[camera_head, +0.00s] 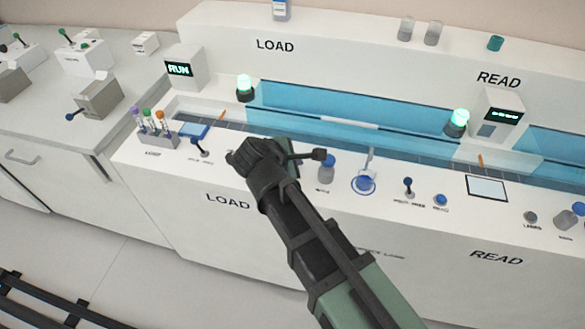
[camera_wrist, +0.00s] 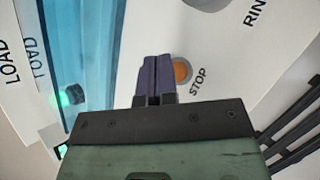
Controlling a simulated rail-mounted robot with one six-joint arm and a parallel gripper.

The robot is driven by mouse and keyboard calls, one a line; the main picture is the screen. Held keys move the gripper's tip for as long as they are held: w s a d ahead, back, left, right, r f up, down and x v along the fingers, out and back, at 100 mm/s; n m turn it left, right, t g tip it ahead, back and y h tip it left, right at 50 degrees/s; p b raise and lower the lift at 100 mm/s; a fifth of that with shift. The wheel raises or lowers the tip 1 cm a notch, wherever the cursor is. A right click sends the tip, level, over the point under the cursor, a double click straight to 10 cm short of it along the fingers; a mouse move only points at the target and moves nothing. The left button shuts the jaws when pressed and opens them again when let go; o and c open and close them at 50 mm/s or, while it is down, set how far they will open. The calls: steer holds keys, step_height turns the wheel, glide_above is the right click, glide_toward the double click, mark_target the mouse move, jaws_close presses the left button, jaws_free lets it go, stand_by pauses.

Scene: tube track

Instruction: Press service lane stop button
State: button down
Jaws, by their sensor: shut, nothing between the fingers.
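The stop button (camera_wrist: 182,71) is a round orange button in a grey ring on a white panel, with the printed word STOP beside it in the wrist view. My gripper (camera_wrist: 157,60) is shut and empty, its dark purple fingers together just left of the button. The fingers cover a little of the button's left side. I cannot tell how high the fingertips are above the panel, or whether they touch it. In the head view my arm reaches over the white bench front, its end hiding part of the deck; I cannot make out the stop button there.
A tube rack (camera_head: 158,140) with several coloured caps stands left of my arm. To the right are a blue-capped bottle (camera_head: 326,170), a blue round holder (camera_head: 364,184), a small lever (camera_head: 408,187) and a screen pad (camera_head: 487,188). A blue-walled channel (camera_head: 350,108) runs behind.

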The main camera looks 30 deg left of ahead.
steer(key=shift+f+b, duration=0.5)
steer(key=shift+b, duration=0.05)
stand_by(0.4)
steer(key=shift+r, duration=0.15)
steer(key=shift+r+p, duration=0.8)
steer(key=shift+p, duration=0.2)
step_height(320, 180, up, 5)
steer(key=p, duration=0.5)
steer(key=shift+r, duration=0.1)
